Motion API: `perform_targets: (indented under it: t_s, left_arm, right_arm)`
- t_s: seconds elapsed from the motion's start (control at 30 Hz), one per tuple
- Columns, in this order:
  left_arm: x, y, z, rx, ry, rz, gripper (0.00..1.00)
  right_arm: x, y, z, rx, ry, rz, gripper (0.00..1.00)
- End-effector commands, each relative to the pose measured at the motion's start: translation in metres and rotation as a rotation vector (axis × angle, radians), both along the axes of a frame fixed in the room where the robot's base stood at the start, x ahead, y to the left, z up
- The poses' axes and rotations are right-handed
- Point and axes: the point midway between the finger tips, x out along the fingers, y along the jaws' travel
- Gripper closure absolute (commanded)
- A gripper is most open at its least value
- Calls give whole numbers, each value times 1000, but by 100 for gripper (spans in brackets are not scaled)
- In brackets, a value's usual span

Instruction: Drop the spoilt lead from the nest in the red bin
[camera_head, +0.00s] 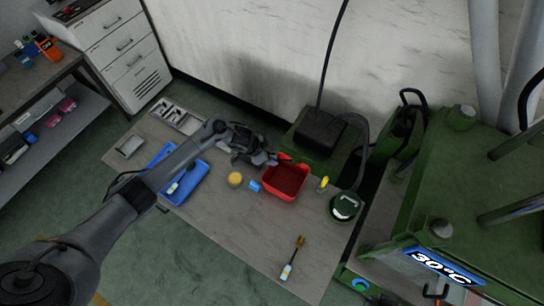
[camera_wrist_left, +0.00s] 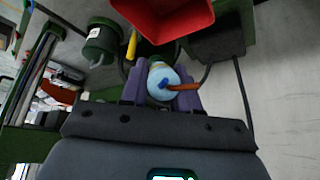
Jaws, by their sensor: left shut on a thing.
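The red bin (camera_head: 289,194) stands open on the grey bench; it also shows at the top of the left wrist view (camera_wrist_left: 172,30). My left gripper (camera_head: 268,159) is just beyond the bin's back-left edge in the head view. In the wrist view its two purple fingers (camera_wrist_left: 163,88) are shut on a pale blue, rounded piece (camera_wrist_left: 158,88) with an orange-brown part sticking out to the right. This looks like the spoilt lead. I cannot make out the nest for certain. My right gripper is not in view.
A blue tray (camera_head: 196,188) lies under my left arm. A yellow round tub (camera_head: 235,179) and a small blue block (camera_head: 254,186) sit left of the bin. A yellow marker-like item (camera_head: 323,184) and a dark green round unit (camera_head: 344,206) stand right. A brush-like item (camera_head: 289,268) lies in front.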

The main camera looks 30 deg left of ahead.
Motion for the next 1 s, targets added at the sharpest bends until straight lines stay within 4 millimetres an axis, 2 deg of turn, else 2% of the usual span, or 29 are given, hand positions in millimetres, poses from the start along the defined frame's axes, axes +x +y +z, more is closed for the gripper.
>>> perform_targets:
  t_s: [0.03,0.67,1.0]
  left_arm:
    - [0,0,-7,0,0,0,100]
    - [0,0,-64,0,-1,1,100]
    - [0,0,-94,0,0,1,100]
  right_arm:
    - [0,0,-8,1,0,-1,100]
    - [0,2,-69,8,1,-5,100]
    - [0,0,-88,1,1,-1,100]
